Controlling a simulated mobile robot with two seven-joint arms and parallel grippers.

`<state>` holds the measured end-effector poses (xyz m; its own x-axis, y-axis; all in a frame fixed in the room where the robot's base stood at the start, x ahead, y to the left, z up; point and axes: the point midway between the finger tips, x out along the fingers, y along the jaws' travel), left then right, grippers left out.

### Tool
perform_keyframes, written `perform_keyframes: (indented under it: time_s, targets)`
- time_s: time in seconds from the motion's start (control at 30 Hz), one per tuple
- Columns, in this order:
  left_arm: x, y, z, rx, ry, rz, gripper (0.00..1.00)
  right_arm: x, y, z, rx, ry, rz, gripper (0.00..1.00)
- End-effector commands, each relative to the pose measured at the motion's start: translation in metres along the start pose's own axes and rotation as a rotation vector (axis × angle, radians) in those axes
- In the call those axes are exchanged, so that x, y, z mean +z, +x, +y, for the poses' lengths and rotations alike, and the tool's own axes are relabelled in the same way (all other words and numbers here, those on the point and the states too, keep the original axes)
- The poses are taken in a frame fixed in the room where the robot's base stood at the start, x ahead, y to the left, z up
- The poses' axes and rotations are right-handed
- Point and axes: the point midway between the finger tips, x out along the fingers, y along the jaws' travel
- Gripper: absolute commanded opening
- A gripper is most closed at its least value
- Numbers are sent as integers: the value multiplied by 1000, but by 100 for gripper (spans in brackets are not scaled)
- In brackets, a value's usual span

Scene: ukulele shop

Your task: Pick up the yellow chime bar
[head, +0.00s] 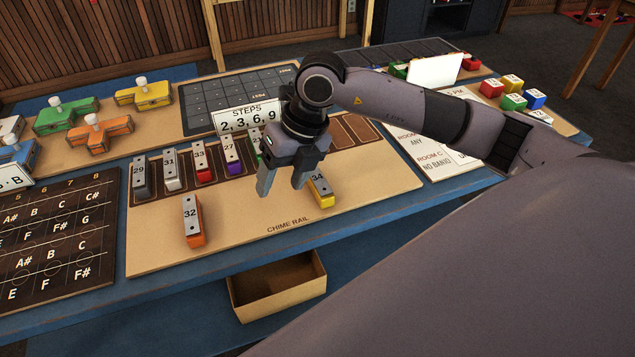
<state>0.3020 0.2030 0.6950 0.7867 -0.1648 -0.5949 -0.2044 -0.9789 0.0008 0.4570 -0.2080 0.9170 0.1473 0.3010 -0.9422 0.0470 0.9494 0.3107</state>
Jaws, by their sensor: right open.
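The yellow chime bar (321,192), marked 34, lies on the tan chime rail board (365,205), in front of the row of slots. My right gripper (283,190) is open and points down. The gripper holds nothing that I can see. My left gripper is not in view.
An orange bar (193,221) marked 32 lies at the board's front left. Several bars, including a red one (202,161), stand in the slots; a green one is partly hidden behind my gripper. A steps card (248,118) stands behind. An open box (277,287) sits below the front edge.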

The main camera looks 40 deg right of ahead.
Motion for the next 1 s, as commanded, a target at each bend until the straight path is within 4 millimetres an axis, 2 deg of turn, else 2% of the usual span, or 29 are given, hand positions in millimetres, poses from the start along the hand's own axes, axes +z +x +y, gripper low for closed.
perform_keyframes:
  time_s: [0.03,0.1,0.23,0.37,0.8,1.0]
  targets:
    - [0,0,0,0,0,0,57,8,-10,-21,-95,27,-17,62]
    - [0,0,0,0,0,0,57,15,-20,-44,-200,64,-29,62]
    - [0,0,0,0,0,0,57,20,-33,-68,-312,107,-41,62]
    - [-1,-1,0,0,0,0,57,21,-29,-77,-341,121,-42,62]
    - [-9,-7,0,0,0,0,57,23,24,-99,-337,119,-41,62]
    - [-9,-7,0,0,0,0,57,23,30,-101,-335,116,-44,62]
